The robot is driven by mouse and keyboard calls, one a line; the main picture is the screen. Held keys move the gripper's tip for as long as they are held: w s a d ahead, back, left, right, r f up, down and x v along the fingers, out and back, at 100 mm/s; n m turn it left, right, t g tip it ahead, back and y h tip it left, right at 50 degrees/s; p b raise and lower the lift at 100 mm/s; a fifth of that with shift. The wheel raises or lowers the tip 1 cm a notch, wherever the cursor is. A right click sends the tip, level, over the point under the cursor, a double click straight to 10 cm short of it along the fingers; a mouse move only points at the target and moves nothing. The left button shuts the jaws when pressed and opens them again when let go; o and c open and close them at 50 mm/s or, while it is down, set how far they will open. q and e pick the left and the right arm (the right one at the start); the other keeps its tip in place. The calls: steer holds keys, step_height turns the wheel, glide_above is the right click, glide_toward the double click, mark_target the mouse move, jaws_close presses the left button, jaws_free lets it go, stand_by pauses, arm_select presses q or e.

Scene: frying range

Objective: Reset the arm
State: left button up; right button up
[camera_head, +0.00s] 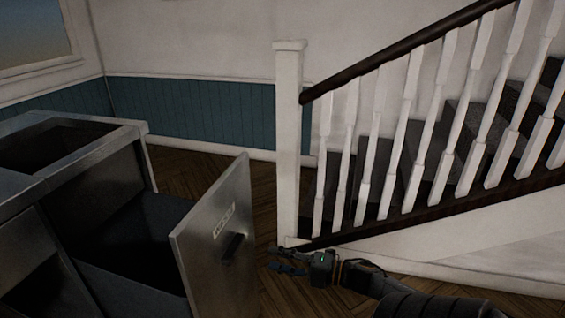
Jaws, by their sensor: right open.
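My right arm comes in from the bottom right, low in the head view. My right gripper (286,261) is open and empty, just right of the open metal door, with a gap between them in the picture. Its fingers point left, and they are small and dark against the floor. My left gripper is not in view.
A metal frying range (100,146) stands at the left. Its door (217,250), with a dark handle (233,247), stands open. A white newel post (289,140) and staircase railing (400,150) rise behind my right arm. Wooden floor (195,172) shows between range and stairs.

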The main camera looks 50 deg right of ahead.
steer(key=shift+s+d, duration=0.2)
steer(key=shift+s, duration=0.25)
stand_by(0.3)
